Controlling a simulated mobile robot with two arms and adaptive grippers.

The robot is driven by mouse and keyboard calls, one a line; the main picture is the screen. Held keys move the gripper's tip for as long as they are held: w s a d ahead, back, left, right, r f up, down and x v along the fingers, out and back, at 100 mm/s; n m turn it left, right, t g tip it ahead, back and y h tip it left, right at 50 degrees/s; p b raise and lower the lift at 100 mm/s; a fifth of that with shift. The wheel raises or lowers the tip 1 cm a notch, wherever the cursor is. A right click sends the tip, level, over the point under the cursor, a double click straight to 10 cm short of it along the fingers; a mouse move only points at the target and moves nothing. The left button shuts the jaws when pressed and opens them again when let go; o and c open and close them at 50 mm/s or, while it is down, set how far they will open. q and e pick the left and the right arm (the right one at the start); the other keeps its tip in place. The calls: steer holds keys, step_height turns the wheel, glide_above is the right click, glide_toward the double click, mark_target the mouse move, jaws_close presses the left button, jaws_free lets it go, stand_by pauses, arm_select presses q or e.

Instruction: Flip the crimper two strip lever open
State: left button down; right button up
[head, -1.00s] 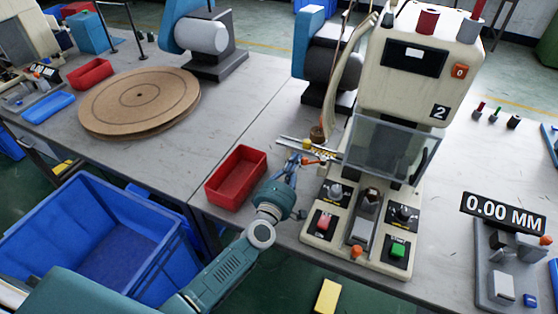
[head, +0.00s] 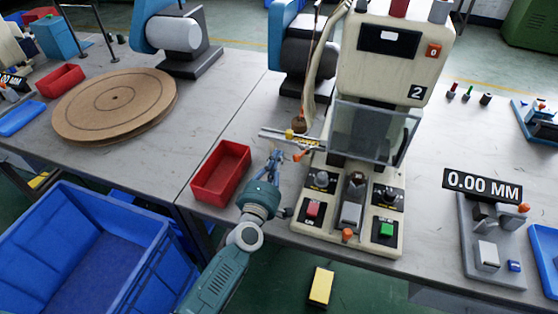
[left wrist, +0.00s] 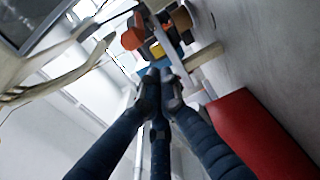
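Crimper two (head: 388,75) is the cream machine marked 2, with a clear guard at its front. At its left side is a metal strip guide (head: 285,138). A short lever with an orange end (head: 299,156), which looks like the strip lever, sits just below the guide. My left gripper (head: 276,156) is just left of this lever, with its fingertips close together. In the left wrist view its fingers (left wrist: 160,78) converge below an orange part (left wrist: 132,38) and a yellow part (left wrist: 157,50). I see nothing between the fingers; contact with the lever cannot be told.
A red tray (head: 246,163) lies left of my left gripper. The crimper's base carries a red button (head: 313,209), a green button (head: 387,230) and knobs. A blue crate (head: 150,232) stands at lower left. A 0.00 MM gauge (head: 483,186) stands at right.

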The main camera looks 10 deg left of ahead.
arm_select(q)
steer(key=s+d, duration=0.4)
steer(key=s, duration=0.4)
steer(key=shift+s, duration=0.2)
arm_select(e)
steer(key=shift+s+a+f, duration=0.1)
steer(key=shift+a+f, duration=0.05)
steer(key=shift+a, duration=0.85)
